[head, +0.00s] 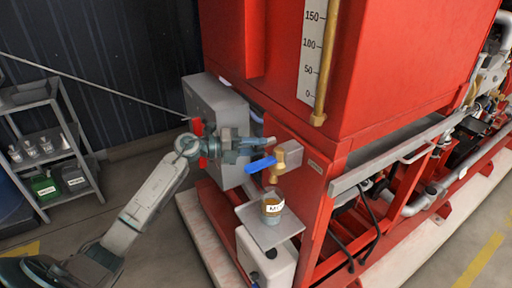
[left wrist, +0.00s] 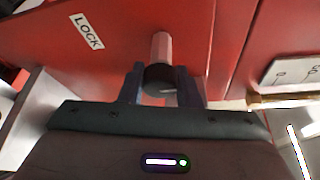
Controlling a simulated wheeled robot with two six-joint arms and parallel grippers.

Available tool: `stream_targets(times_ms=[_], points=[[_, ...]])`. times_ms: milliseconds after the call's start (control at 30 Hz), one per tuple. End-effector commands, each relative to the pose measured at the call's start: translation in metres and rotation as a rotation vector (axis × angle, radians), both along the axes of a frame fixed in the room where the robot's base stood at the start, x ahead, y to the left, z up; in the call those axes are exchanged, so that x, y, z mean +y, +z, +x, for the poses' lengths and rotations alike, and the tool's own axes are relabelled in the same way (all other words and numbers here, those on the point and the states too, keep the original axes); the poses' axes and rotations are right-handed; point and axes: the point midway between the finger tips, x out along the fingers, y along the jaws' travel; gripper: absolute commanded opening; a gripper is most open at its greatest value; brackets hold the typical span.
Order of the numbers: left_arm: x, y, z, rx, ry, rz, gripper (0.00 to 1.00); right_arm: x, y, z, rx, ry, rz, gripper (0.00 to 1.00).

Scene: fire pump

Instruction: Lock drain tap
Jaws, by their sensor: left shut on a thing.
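The drain tap has a brass body (head: 281,158) and a blue lever (head: 262,164) pointing left, low on the red tank's near corner. My left gripper (head: 262,142) is just above and left of the lever, apart from it as far as I can see. In the left wrist view, my left gripper (left wrist: 160,88) is shut on a short pin with a dark round end (left wrist: 159,78) and a paler shaft, against a red panel. A white LOCK label (left wrist: 87,31) is on that panel, left of the pin. My right gripper is not in view.
A jar (head: 271,206) stands on a small grey shelf (head: 262,234) under the tap. A grey box (head: 222,108) is mounted behind my left gripper. The red tank (head: 270,60) stands close above. A metal rack (head: 45,125) with bottles and canisters is at left.

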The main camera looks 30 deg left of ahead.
Motion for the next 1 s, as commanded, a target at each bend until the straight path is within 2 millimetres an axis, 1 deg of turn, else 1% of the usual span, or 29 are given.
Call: stream_targets(times_ms=[367, 400, 467, 500, 800, 867, 1000], points=[[0.000, -0.002, -0.001, 0.000, -0.001, 0.006, 0.07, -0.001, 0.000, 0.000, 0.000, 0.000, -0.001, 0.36], [0.000, -0.002, 0.000, 0.000, -0.001, 0.005, 0.38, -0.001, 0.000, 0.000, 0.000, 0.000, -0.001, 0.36], [0.000, -0.002, 0.000, 0.000, -0.001, 0.005, 0.49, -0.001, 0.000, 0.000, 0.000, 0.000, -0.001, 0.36], [0.000, -0.002, 0.000, 0.000, 0.000, 0.005, 0.52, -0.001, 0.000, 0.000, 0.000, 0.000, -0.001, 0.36], [0.001, -0.001, -0.001, -0.001, -0.001, 0.005, 0.52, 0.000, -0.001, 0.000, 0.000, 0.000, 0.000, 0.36], [0.004, -0.001, -0.003, -0.001, 0.001, 0.006, 0.52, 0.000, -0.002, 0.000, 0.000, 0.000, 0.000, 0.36], [0.015, -0.002, -0.011, 0.000, 0.002, 0.008, 0.52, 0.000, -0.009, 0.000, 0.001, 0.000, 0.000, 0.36]])
